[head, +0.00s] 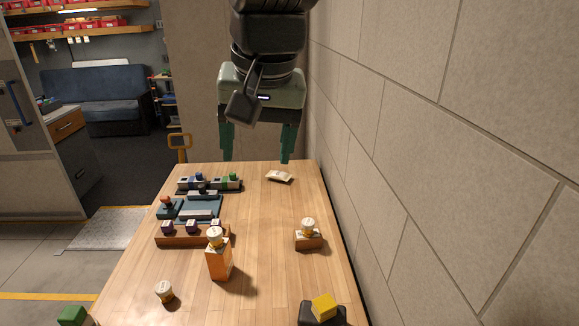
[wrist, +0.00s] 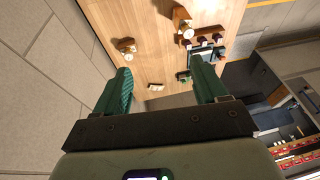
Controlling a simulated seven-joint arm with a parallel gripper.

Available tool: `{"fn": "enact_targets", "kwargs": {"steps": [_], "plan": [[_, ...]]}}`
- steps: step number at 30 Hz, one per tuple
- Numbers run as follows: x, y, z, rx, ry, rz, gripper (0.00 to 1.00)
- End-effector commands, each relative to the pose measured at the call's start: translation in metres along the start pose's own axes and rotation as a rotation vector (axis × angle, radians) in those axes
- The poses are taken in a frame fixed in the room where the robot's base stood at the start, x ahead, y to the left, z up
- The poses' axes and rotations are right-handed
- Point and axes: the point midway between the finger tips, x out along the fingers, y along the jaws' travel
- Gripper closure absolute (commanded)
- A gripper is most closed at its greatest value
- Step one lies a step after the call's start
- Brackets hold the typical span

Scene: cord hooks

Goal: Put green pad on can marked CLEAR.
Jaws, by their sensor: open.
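My gripper (head: 257,158) hangs open and empty above the far end of the wooden table; its two green fingers also show apart in the wrist view (wrist: 164,72). A green block (head: 73,315), which looks like the green pad, sits at the near left corner, partly cut off by the picture's edge and far from my gripper.
A yellow block (head: 323,305) sits on a dark base at the near right. A wooden rack (head: 192,238) with purple-topped pieces and a blue-grey fixture (head: 199,209) stand at the left. A small white item (head: 279,176) lies below my gripper. A block wall (head: 440,180) bounds the right side.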

Motion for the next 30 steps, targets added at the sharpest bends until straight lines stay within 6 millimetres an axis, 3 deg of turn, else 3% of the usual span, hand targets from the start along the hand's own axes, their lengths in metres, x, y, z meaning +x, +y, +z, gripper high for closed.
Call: {"fn": "enact_targets", "kwargs": {"steps": [1,3,9,15,30], "plan": [[-0.014,0.027,0.017,0.006,0.037,0.009,0.28],[-0.025,0.056,0.041,-0.004,0.077,0.027,0.28],[-0.034,0.108,0.103,-0.032,0.161,0.086,0.28],[-0.032,0.123,0.130,-0.048,0.191,0.117,0.28],[-0.031,0.124,0.131,-0.050,0.191,0.119,0.28]]}}
